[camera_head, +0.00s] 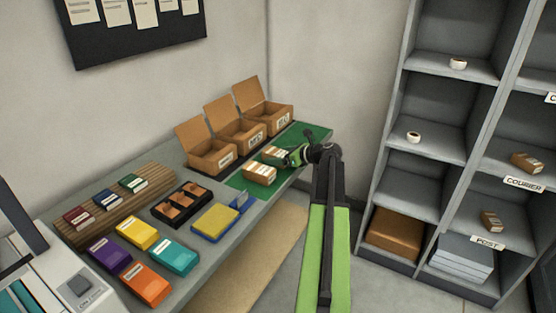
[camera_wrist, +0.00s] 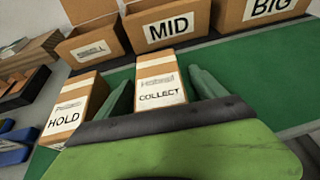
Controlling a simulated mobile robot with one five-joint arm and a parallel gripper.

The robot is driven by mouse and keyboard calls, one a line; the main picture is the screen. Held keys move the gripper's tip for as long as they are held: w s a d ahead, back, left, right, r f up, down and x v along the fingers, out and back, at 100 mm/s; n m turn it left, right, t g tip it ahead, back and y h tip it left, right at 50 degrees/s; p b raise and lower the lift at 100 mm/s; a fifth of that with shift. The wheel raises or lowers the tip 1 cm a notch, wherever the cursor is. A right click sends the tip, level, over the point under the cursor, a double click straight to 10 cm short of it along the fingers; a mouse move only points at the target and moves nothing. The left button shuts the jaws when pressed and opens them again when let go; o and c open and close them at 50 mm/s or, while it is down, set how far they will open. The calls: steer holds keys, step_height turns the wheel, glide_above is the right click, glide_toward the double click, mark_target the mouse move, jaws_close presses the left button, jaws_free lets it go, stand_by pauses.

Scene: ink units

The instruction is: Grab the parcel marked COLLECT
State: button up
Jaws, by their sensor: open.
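The parcel marked COLLECT (camera_wrist: 160,82) is a brown box with a white label, standing on the green mat (camera_wrist: 235,65). In the wrist view it lies between the two open fingers of my gripper (camera_wrist: 163,92), with a small gap visible on the right. In the head view the COLLECT parcel (camera_head: 275,155) shows just left of my gripper (camera_head: 292,156), partly hidden by it. A second parcel marked HOLD (camera_wrist: 75,110) stands to the left of my left finger; in the head view this parcel (camera_head: 259,174) is nearer the camera.
Open cartons stand behind the mat, including one marked MID (camera_wrist: 168,28) and one marked BIG (camera_wrist: 255,12). A blue-and-yellow pad (camera_head: 216,221) and a dark tray (camera_head: 181,204) lie to the left. Shelves (camera_head: 425,165) with labelled compartments stand at the right.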

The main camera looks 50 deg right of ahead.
steer(key=shift+w+f, duration=0.25)
steer(key=shift+w, duration=0.2)
steer(key=shift+r, duration=0.1)
steer(key=shift+a, duration=0.1)
steer(key=c, duration=1.7)
